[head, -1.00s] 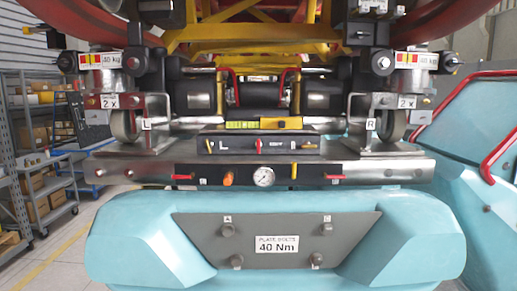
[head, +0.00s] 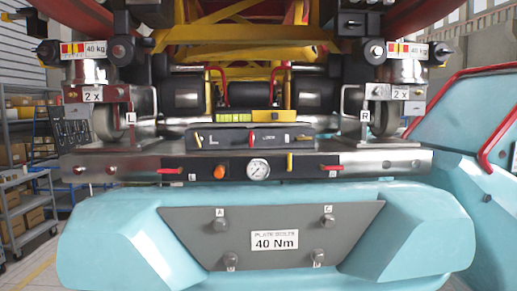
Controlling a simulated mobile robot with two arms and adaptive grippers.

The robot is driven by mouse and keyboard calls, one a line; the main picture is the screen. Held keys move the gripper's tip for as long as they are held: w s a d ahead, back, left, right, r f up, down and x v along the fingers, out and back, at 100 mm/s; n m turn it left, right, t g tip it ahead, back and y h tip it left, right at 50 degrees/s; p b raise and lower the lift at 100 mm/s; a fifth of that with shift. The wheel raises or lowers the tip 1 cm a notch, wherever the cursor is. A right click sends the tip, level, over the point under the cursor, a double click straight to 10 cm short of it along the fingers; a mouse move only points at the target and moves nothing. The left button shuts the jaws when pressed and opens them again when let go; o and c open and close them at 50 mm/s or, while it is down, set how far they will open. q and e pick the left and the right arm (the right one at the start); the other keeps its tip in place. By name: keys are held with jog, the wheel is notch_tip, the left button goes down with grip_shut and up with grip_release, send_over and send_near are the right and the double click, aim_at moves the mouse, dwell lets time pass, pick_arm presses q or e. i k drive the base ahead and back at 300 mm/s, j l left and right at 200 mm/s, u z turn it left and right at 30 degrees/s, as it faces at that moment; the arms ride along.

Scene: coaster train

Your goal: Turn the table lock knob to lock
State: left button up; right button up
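An orange knob (head: 219,172) sits on the black front panel (head: 205,164) of a steel table (head: 120,167), left of a round dial gauge (head: 259,170). It is the only round knob I make out on this panel, but I cannot read a lock label or its turn position. Red levers (head: 172,171) and (head: 330,168) flank them, and a small yellow lever (head: 290,162) stands right of the gauge. Neither of my grippers is in view, and nothing touches the knob.
Above the panel is a dark block (head: 232,139) marked L, with small levers and a yellow level (head: 243,116). Below is a turquoise body with a grey bolt plate (head: 190,240) labelled 40 Nm. A turquoise car with a red rail (head: 500,140) stands right; shelves (head: 15,195) stand left.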

aim_at(250, 138)
jog(key=i+j+z, duration=0.2)
jog(key=j, duration=0.2)
jog(key=i+j+z, duration=0.25)
jog(key=j, duration=0.2)
jog(key=j+z, duration=0.2)
jog(key=j, duration=0.25)
jog(key=i+j+z, duration=0.2)
jog(key=j, duration=0.25)
jog(key=j+z, duration=0.25)
jog(key=j, duration=0.25)
